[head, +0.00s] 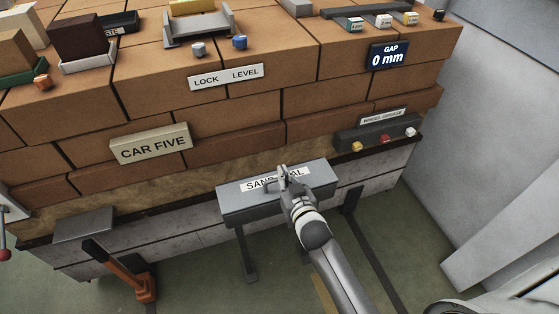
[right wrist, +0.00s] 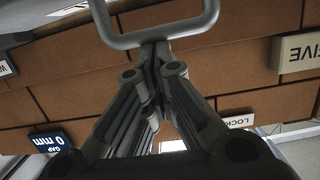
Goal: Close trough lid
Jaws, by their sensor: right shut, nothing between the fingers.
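The grey trough (head: 232,216) stands on legs against the brick-faced block in the head view. Its flat grey lid (head: 315,172) lies over its top and bears a white label, partly hidden by my gripper. I cannot tell whether the lid is fully down. My right gripper (head: 284,172) is shut and empty, over the middle of the lid. In the right wrist view its closed fingertips (right wrist: 152,48) are at a rounded grey bar (right wrist: 165,35). I cannot tell if they touch it. My left gripper is not in view.
A CAR FIVE plate (head: 150,145) is on the bricks to the left. A dark strip with coloured knobs (head: 375,134) is to the right. An orange-handled tool (head: 120,268) stands lower left, beside a grey plate (head: 84,225). A grey wall (head: 490,140) rises at right.

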